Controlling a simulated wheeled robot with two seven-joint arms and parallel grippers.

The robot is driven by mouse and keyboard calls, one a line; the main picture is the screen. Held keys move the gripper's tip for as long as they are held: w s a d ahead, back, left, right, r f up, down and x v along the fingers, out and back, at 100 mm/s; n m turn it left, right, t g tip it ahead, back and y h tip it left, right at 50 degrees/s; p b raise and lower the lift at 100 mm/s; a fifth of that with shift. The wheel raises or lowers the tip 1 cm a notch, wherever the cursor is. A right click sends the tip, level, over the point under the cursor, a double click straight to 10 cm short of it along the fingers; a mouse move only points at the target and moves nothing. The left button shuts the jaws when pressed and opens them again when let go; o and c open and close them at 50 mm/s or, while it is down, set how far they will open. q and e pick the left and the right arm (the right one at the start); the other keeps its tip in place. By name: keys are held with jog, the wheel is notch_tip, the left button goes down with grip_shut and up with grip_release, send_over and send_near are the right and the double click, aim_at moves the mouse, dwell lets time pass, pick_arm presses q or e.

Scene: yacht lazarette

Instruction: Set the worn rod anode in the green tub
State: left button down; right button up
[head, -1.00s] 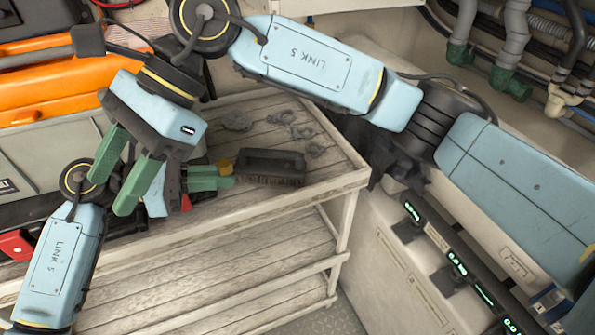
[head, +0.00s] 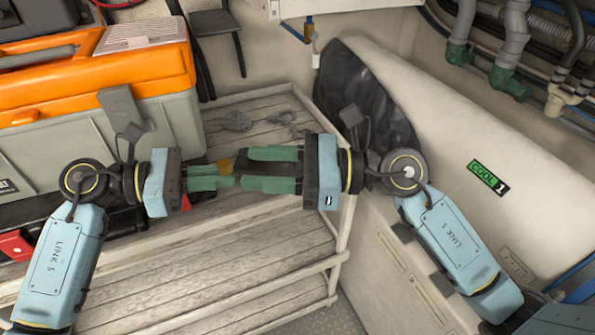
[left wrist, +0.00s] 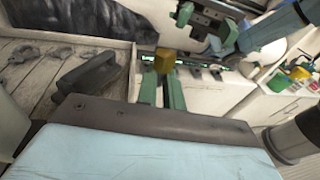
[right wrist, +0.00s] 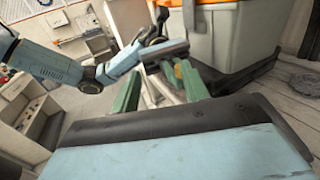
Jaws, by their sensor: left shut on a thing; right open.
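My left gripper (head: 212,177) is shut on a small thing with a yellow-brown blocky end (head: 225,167). I take it as the worn rod anode, but the fingers hide most of it. The yellow-brown end also shows at the fingertips in the left wrist view (left wrist: 165,60). My right gripper (head: 262,169) is open and faces the left one from the right, its fingers near the held thing. I cannot tell whether they touch it. In the left wrist view, a green container (left wrist: 280,81) among coloured things at far right may be the green tub.
An orange-and-grey toolbox (head: 175,125) stands at left. A white sloping wall (head: 440,130) bounds the right.

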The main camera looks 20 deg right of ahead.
aim_at(223, 164)
jog(key=d+f+m+t+h, duration=0.1)
jog(key=d+f+m+t, duration=0.1)
jog(key=d+t, duration=0.15)
jog(key=shift+g, duration=0.45)
jog(key=x, duration=1.1)
jog(key=shift+f, duration=0.15)
jog(key=c, duration=0.9)
pick_arm(q)
jog(key=c, duration=1.5)
grip_release()
pick_arm(e)
jog(key=shift+d, duration=0.1)
grip_shut()
pick_arm(q)
jog(key=shift+o, duration=0.2)
